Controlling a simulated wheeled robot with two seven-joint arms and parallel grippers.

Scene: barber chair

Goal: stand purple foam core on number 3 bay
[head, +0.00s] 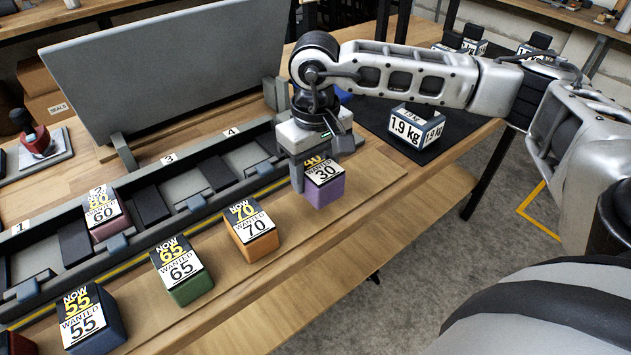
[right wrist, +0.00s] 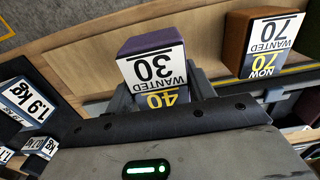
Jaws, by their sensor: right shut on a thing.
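The purple foam core (head: 325,192) is a cube with a label reading 40 and wanted 30. My right gripper (head: 318,170) is shut on it and holds it over the front right part of the bench, right of the orange cube. In the right wrist view the purple foam core (right wrist: 152,48) shows between the fingers, its label facing the camera. The number 3 bay (head: 187,187) is an empty grey slot in the rack, below the 3 tag (head: 168,158), left of my gripper. My left gripper is not in view.
Orange (head: 251,238), green (head: 183,276) and blue (head: 92,322) cubes stand in front of the rack. A grey panel (head: 170,70) rises behind it. A 1.9 kg block (head: 416,127) stands on a dark mat.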

